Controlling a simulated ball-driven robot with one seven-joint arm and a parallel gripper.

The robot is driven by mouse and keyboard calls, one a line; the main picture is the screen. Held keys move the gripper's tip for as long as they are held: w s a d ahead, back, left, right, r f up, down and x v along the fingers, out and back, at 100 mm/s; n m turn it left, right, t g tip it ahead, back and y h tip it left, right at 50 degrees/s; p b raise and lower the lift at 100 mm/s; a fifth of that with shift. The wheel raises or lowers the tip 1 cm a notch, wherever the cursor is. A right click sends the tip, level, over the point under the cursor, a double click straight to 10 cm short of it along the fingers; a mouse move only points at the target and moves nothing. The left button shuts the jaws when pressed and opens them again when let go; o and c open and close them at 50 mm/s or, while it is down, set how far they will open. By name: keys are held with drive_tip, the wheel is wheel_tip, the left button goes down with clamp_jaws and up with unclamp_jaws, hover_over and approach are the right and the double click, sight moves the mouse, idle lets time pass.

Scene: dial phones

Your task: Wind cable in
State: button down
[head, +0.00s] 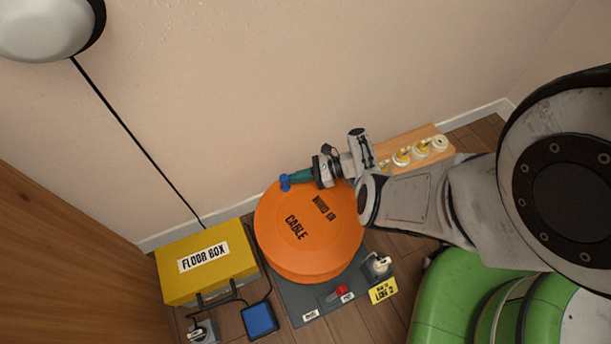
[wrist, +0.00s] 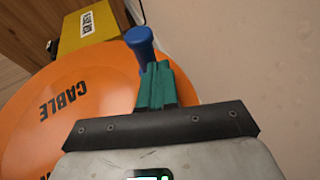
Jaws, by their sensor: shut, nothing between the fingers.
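An orange cable reel (head: 300,245) lies flat on a dark grey base (head: 310,310), its top face lettered "CABLE" and "WOUND IN". A blue crank knob (head: 285,183) stands up near the reel's rim at the back left. My gripper (head: 292,178) has green fingers, shut and empty, right beside the knob. In the wrist view the shut green fingertips (wrist: 155,72) lie just in front of the blue knob (wrist: 139,37), overlapping it in the picture; I cannot tell whether they touch. The reel (wrist: 85,110) fills the left of that view.
A yellow box marked "FLOOR BOX" (head: 208,262) stands left of the reel, with cables and a blue pad (head: 260,320) before it. A red switch (head: 341,291) sits on the base. A wooden board with round fittings (head: 412,148) lies behind, against the wall.

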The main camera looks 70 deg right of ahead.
sight(287, 182)
drive_tip(key=shift+w+a+n+y, duration=0.15)
drive_tip(key=shift+w+n+y, duration=0.15)
drive_tip(key=shift+y, duration=0.1)
drive_tip(key=shift+a, duration=0.3)
drive_tip(key=shift+w+a+p, duration=0.4)
drive_tip(key=shift+w+a, duration=0.55)
drive_tip(key=shift+a, duration=0.05)
